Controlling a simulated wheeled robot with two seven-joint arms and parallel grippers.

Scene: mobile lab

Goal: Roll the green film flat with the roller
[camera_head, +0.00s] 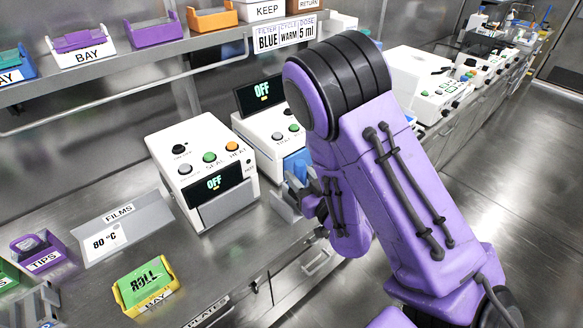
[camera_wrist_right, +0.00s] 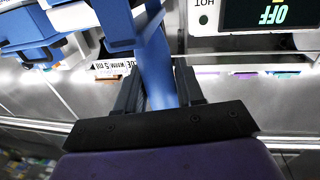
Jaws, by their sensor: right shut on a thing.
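A green sheet marked ROLL (camera_head: 140,287) lies in a yellow bay tray (camera_head: 170,286) at the lower left of the head view. My right gripper (camera_head: 298,200) is right of the near white machine, above the bench's front edge, partly hidden by my own arm. In the right wrist view, it (camera_wrist_right: 158,92) is shut on a blue bar (camera_wrist_right: 155,65). The bar joins a wider blue part above. I cannot tell whether this is the roller. My left gripper is not in view.
A white machine (camera_head: 205,150) reading OFF and a second one (camera_head: 262,128) stand on the bench. A grey FILMS holder (camera_head: 150,228), a purple TIPS box (camera_head: 62,250) and a grey rack-like object (camera_head: 35,308) are left. A shelf (camera_head: 140,58) with trays runs above. The floor is open at right.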

